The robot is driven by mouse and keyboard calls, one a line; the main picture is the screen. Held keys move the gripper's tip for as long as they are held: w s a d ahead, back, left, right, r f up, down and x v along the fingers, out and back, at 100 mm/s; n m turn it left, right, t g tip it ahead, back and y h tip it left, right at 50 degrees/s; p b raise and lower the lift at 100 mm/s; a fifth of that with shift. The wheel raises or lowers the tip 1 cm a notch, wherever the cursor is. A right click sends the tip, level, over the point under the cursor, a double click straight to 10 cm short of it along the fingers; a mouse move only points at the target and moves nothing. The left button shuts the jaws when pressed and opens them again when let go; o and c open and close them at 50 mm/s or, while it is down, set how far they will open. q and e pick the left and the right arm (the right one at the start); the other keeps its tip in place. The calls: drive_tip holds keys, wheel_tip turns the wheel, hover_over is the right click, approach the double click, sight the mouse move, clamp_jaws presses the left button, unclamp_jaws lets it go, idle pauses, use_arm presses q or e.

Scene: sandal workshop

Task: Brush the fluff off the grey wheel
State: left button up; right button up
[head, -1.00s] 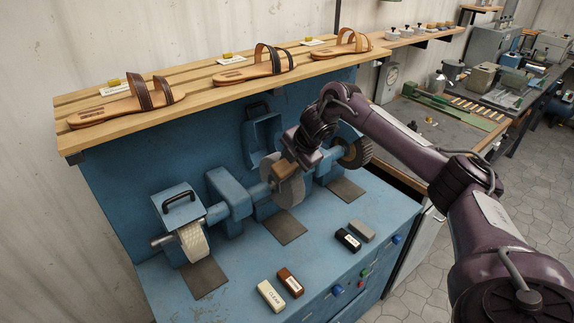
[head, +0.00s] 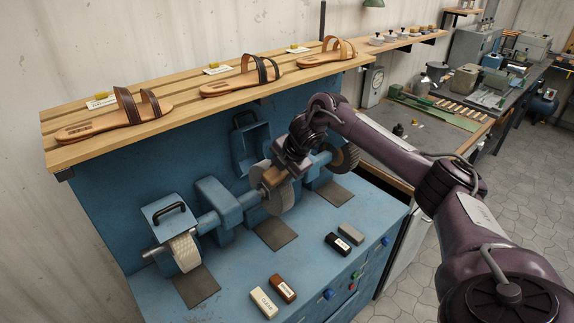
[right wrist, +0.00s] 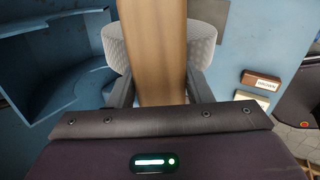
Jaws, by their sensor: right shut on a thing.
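The grey wheel (head: 284,198) is the middle wheel on the blue machine. In the right wrist view the grey wheel (right wrist: 203,46) shows on both sides of a wooden brush (right wrist: 158,45). My right gripper (head: 275,177) is shut on the brush, whose brown wood (head: 270,179) shows in the head view at the wheel's upper front. The brush's far end and bristles are hidden, so I cannot tell whether they touch the wheel. I cannot make out any fluff at this size. My left gripper is not in view.
A cream wheel (head: 184,253) is at the left and a dark brush wheel (head: 346,157) at the right. Several compound bars, one of them brown (head: 283,288), lie on the machine's front ledge. Sandals stand on a wooden shelf (head: 190,92) above.

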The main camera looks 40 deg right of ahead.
sight(272, 174)
drive_tip(key=shift+s+a+p, duration=0.15)
drive_tip(key=shift+a+p, duration=0.4)
drive_tip(key=shift+a, duration=1.4)
drive_tip(key=shift+v, duration=3)
drive_tip(key=shift+d, duration=0.1)
drive_tip(key=shift+v, duration=1.55)
drive_tip(key=shift+f, duration=0.1)
